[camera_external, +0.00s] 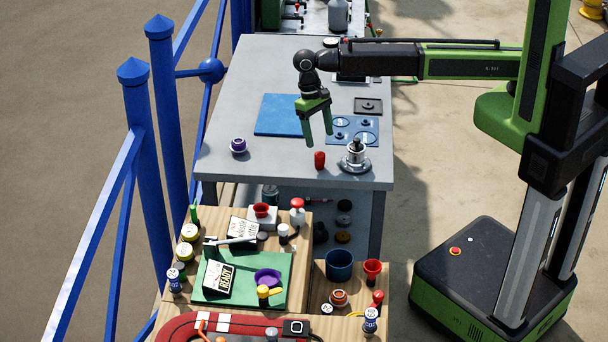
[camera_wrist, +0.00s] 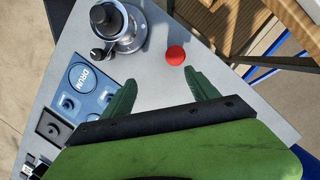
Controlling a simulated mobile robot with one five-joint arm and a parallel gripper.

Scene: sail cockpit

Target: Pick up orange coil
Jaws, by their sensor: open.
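A small orange coil-like piece (camera_external: 338,298) with a pale rim sits on the wooden bench at the lower right, in front of the dark blue cup. I take it for the orange coil; I cannot make it out in the wrist view. My gripper (camera_external: 319,139) is open and empty, pointing down above the grey table, well behind that piece. In the wrist view my gripper's two green fingers (camera_wrist: 160,78) are spread apart with bare grey table between them.
A red cylinder (camera_external: 319,160) stands close to my fingertips, beside a silver valve-like fitting (camera_external: 355,158). A purple coil-like piece (camera_external: 238,146) sits left on the grey table (camera_external: 290,168). A blue cup (camera_external: 339,264) and red cup (camera_external: 372,271) crowd the wooden bench. Blue railing runs left.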

